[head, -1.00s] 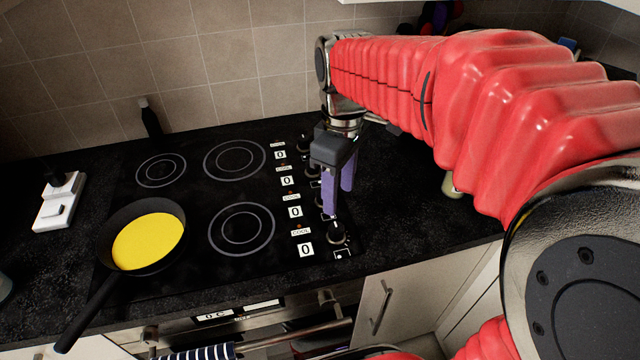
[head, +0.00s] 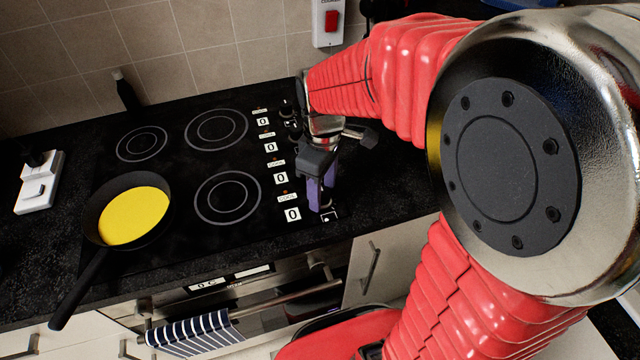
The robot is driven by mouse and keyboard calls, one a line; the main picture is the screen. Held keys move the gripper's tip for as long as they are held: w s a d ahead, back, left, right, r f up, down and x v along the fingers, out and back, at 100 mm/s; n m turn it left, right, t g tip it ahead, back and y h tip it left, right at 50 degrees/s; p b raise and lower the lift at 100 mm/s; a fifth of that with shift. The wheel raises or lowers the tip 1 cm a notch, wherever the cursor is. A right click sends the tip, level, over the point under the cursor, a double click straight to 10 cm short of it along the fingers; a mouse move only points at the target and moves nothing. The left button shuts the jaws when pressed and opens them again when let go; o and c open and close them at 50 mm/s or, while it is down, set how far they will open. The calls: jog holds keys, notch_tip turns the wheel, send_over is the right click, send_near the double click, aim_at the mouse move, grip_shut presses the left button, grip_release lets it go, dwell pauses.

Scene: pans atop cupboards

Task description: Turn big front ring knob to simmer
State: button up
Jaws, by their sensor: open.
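My gripper (head: 321,202) points down with its purple fingers apart, at the front end of the knob column on the hob's right side. The front knob is mostly hidden behind the fingers. I cannot tell whether they touch it. The big front ring (head: 228,198) is bare. The nearest display (head: 292,214) reads 0, and the other displays beside the column also read 0. A rear knob (head: 287,109) shows behind my gripper.
A black pan (head: 97,191) with yellow contents sits at the hob's front left, its handle over the counter edge. A white socket block (head: 40,182) stands at the left. A striped towel (head: 195,332) hangs on the oven handle. Dark counter right of my gripper looks clear.

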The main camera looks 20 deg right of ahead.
jog(key=shift+c, duration=0.4)
jog(key=c, duration=0.9)
jog(key=shift+a, duration=0.1)
jog(key=shift+c, duration=0.3)
jog(key=shift+m, duration=0.5)
jog(key=m, duration=0.8)
jog(key=shift+m, duration=0.3)
